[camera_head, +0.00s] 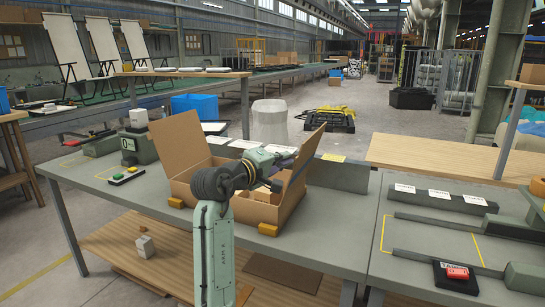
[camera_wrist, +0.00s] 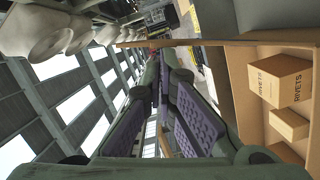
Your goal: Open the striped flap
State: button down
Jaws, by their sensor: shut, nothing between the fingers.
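An open cardboard box (camera_head: 290,208) stands on the grey workbench. Its left flap (camera_head: 180,144) and right flap (camera_head: 303,165) both stand up and lean outward. No stripes can be made out on either, so I cannot tell which is the striped flap. My gripper (camera_head: 276,184) is over the box opening, by the inner side of the right flap. In the wrist view my gripper (camera_wrist: 161,62) has its purple-padded fingers together, with nothing between them. A brown cardboard edge (camera_wrist: 225,43) crosses close to the fingertips; whether they touch it is unclear. My arm hides part of the box.
Small cartons, one a rivets carton (camera_wrist: 280,80), lie inside the box. Orange blocks (camera_head: 267,229) sit at its corners. A green device (camera_head: 139,146) and a button box (camera_head: 127,175) stand to the left. A grey block (camera_head: 339,174) stands behind right.

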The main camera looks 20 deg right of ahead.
jog(key=shift+s+d+f+m, duration=0.1)
jog(key=shift+s+d+m, duration=0.2)
jog(key=shift+s+d, duration=0.1)
dwell(0.5)
